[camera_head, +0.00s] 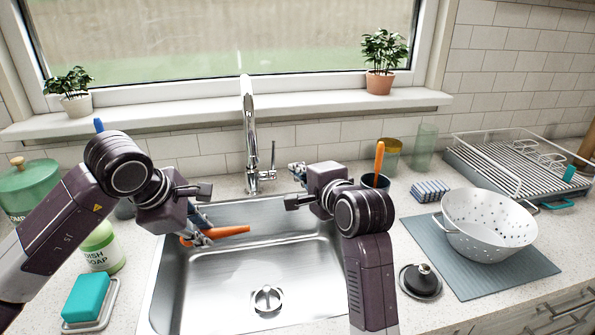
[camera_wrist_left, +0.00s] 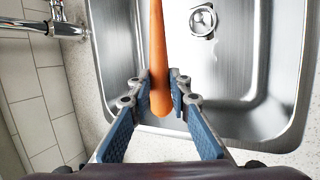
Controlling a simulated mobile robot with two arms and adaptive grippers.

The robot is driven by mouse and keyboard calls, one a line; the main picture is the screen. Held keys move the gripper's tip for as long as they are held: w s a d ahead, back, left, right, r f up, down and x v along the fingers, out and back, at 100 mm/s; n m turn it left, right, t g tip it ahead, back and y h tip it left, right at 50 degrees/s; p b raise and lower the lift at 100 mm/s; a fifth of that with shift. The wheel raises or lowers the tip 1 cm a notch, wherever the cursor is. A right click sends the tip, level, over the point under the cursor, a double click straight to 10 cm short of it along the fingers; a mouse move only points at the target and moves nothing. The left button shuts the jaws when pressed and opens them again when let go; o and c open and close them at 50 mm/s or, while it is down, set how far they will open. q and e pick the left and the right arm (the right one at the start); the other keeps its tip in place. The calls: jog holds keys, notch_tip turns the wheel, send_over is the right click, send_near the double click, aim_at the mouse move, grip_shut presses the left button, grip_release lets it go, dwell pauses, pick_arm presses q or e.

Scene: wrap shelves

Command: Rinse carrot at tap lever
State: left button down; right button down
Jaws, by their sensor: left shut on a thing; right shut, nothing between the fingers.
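The orange carrot (camera_head: 230,231) is held over the left part of the steel sink (camera_head: 302,270). My left gripper (camera_head: 201,237) is shut on it. In the left wrist view the blue-padded fingers (camera_wrist_left: 160,95) close around the thick end of the carrot (camera_wrist_left: 157,45), which points out over the basin. The chrome tap (camera_head: 248,130) stands behind the sink, with its upright lever (camera_head: 273,158) on its right side. My right gripper (camera_head: 297,169) is shut and empty, just right of the lever and apparently apart from it. No water stream is visible.
A white colander (camera_head: 487,228) stands on a grey mat (camera_head: 540,265) at right. A dish rack (camera_head: 515,165) is behind it. A soap bottle (camera_head: 101,248) and teal sponge (camera_head: 87,296) are at left. A cup (camera_head: 375,182) with an orange-handled tool stands behind my right arm.

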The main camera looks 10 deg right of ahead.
pick_arm(q)
jog(key=shift+r, duration=0.1)
dwell(0.4)
jog(key=s+a+r, duration=0.2)
jog(key=s+r, duration=0.2)
jog(key=shift+a+p, duration=0.3)
jog(key=shift+a, duration=0.05)
jog(key=shift+s, duration=0.1)
dwell(1.0)
